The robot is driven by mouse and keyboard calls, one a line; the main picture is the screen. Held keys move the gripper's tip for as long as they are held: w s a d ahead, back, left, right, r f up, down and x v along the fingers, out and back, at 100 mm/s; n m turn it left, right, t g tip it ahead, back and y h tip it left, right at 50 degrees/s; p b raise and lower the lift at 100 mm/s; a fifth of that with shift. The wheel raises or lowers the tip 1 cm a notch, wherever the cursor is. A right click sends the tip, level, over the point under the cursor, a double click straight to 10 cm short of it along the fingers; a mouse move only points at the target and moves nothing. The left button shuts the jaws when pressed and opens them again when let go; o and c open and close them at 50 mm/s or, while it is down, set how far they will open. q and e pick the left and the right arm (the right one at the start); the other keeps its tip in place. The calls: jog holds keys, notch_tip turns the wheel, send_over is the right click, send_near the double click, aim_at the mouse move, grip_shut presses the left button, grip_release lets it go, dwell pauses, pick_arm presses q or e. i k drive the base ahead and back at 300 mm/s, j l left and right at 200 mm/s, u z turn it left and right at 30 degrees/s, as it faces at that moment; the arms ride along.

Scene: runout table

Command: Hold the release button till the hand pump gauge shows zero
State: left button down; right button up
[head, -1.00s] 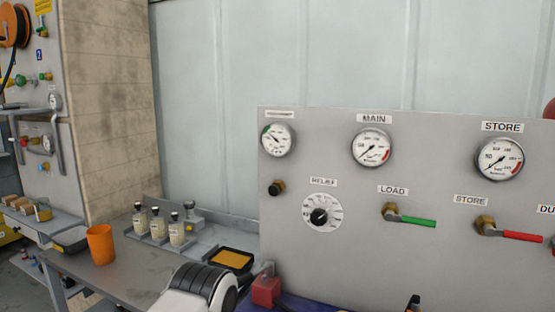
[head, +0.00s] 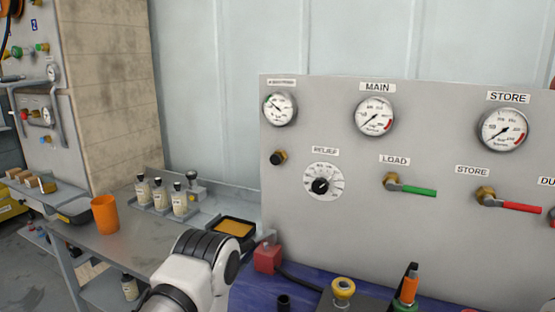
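No gauge or button that I can read as the hand pump's is in view. A grey panel (head: 370,240) carries a main gauge (head: 375,117), a store gauge (head: 503,130) and a smaller gauge (head: 280,109) whose label is too small to read. Below the panel, a round yellow knob (head: 343,288) and an upright orange and black part (head: 408,288) show at the bottom edge. I cannot tell whether either belongs to the hand pump. A white and black arm link of mine is at the bottom, left of centre. Neither gripper shows.
The panel also has a relief dial (head: 322,182), a green load lever (head: 418,191) and a red store lever (head: 520,207). A red block (head: 267,257) and a blue surface (head: 262,292) lie below. An orange cup (head: 105,214), several bottles (head: 161,195) and a yellow-filled tray (head: 234,228) stand left.

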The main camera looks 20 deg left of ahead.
aim_at(275, 160)
jog(key=j+z, duration=0.15)
jog(key=j, duration=0.4)
jog(key=j+z, duration=0.2)
jog(key=j, duration=0.4)
jog(key=k+j+z, duration=0.15)
jog(key=j, duration=0.4)
jog(key=k+j+z, duration=0.15)
jog(key=j, duration=0.4)
jog(key=i, duration=0.05)
